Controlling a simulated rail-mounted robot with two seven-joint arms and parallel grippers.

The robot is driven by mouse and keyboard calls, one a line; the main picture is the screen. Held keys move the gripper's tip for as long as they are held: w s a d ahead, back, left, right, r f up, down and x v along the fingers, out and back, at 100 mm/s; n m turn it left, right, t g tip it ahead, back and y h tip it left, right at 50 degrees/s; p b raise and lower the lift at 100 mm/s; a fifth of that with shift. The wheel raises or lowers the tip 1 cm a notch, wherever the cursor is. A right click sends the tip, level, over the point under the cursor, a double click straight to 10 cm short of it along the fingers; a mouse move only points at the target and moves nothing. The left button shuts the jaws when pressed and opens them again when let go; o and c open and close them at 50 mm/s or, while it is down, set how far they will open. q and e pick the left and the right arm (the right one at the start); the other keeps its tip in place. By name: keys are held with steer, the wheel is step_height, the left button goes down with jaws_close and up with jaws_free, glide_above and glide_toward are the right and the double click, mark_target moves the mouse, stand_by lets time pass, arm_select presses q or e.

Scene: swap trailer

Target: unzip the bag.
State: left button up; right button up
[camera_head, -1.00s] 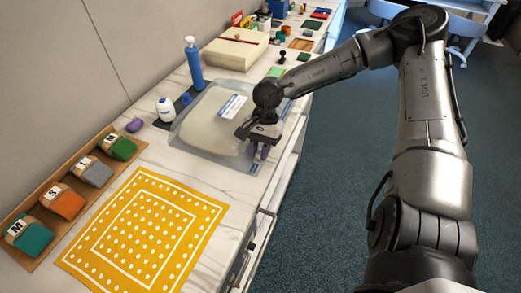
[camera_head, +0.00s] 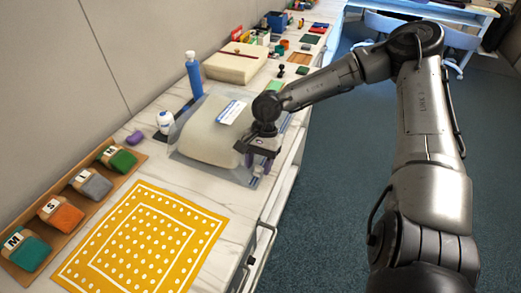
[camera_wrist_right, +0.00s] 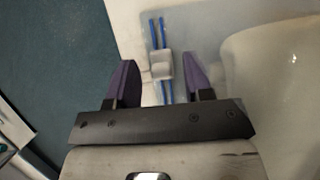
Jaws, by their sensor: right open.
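The clear bag (camera_head: 185,157) lies on the counter around a bulky pale beige item (camera_head: 205,138) with a white and blue label (camera_head: 231,112). In the right wrist view two blue zip lines (camera_wrist_right: 157,30) run along the bag's edge, with a pale slider (camera_wrist_right: 161,66) on them. My right gripper (camera_head: 260,168) is at the bag's right edge. Its purple fingers (camera_wrist_right: 160,72) are open on either side of the slider, with a visible gap on each side. How far the fingers reach down beside the slider is unclear. My left gripper is not in view.
A yellow dotted cloth (camera_head: 143,240) lies in front of the bag. A tray of colored rolls (camera_head: 75,205) is at left. A blue bottle (camera_head: 194,76) and a white bottle (camera_head: 166,123) stand beside the bag. A cream case (camera_head: 235,62) lies behind it.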

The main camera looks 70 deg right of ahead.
steer(key=v, duration=1.3)
steer(key=shift+d+r, duration=0.15)
steer(key=shift+r, duration=0.1)
